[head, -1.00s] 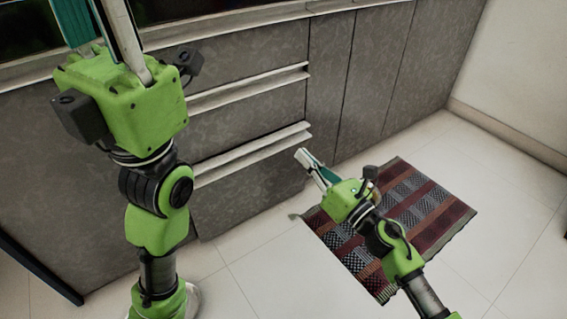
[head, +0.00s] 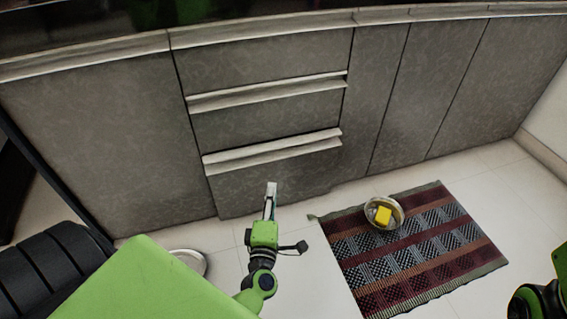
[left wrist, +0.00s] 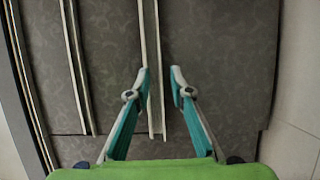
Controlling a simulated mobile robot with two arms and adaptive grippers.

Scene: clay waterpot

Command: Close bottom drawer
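The bottom drawer (head: 265,188) is the lowest grey front in the stack, under a pale handle strip (head: 272,151). It looks nearly flush with the cabinet; I cannot tell whether a small gap remains. My left gripper (head: 271,186) is in front of this drawer, below the handle strip. In the left wrist view my left gripper (left wrist: 161,72) is open with empty space between its fingertips. The handle strip (left wrist: 156,110) runs beside the left fingertip, and the drawer front (left wrist: 222,75) lies to the right. Contact cannot be told. My right gripper is out of view.
A patterned rug (head: 415,255) lies on the floor at right, with a metal bowl (head: 372,205) holding a yellow object (head: 383,216). A round pale dish (head: 188,258) is on the floor at left, partly behind my arm. Pale tile floor between is clear.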

